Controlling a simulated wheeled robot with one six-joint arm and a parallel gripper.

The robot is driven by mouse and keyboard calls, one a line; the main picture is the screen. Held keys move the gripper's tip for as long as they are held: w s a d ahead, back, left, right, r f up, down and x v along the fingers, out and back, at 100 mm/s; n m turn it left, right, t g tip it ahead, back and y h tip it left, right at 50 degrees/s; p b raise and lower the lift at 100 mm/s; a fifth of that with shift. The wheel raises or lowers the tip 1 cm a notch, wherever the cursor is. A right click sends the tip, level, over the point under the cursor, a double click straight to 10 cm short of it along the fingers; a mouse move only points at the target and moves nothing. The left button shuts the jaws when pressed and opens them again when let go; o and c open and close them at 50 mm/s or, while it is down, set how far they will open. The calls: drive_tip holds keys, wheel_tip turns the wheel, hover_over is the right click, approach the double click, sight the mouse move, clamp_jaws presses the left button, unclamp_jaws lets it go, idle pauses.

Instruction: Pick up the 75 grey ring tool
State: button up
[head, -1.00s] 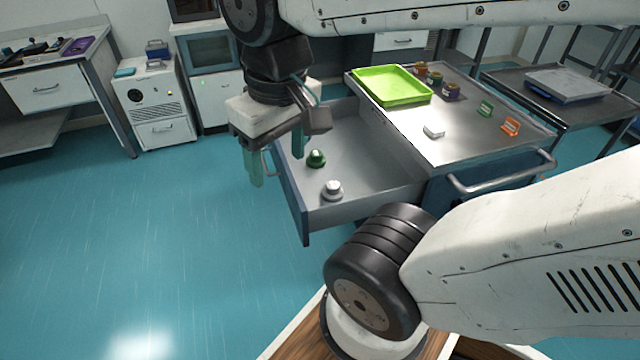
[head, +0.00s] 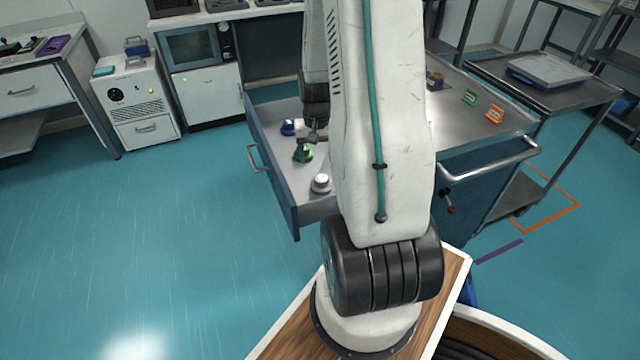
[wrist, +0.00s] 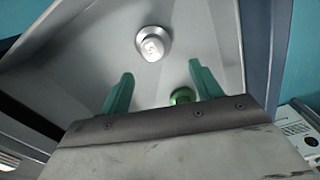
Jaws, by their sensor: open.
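The grey ring tool (head: 320,182) stands in the open drawer near its front end, a pale knob on a wider grey ring. In the wrist view the tool (wrist: 153,45) is upright on the drawer floor, just beyond my fingertips. Its number cannot be read. My gripper (wrist: 160,72) is open, with two green fingers apart and nothing held between them. In the head view my gripper (head: 312,137) is over the drawer, partly hidden by my arm. A green tool (head: 303,153) is close by; it also shows beside the right finger in the wrist view (wrist: 182,96).
A blue tool (head: 289,127) stands farther back in the drawer (head: 270,150). Drawer walls surround the tools. On the cart top, a purple item (head: 434,80), a green holder (head: 470,97) and an orange holder (head: 494,114) stand right of my arm.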

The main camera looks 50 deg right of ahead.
sight(321, 178)
drive_tip(key=f, duration=0.2)
drive_tip(key=s+f, duration=0.1)
drive_tip(key=f, duration=0.4)
drive_tip(key=shift+s+d+f, duration=0.15)
drive_tip(key=shift+d+f, duration=0.05)
drive_tip(key=shift+f, duration=0.65)
drive_tip(key=c, duration=1.1)
